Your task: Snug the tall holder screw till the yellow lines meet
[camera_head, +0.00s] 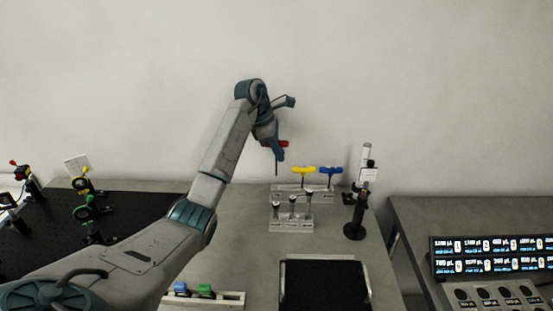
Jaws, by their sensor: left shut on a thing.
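My left gripper (279,152) is shut on a red-handled driver (285,143), whose thin dark shaft points down. It holds the driver in the air, just left of the yellow-handled driver (303,170) and the blue-handled driver (329,170), which stand in a clear rack (318,194). A tall black post holder (355,208) on a round base stands to the right, with a pale tag near its top. Its screw and any yellow lines are too small to make out. My right gripper is not in view.
A clear block (291,225) with several short posts stands before the rack. A black tray (324,285) and a pale strip with green and blue pieces (204,293) lie in front. A black optics board (130,195) is left; a lit display (495,255) is right.

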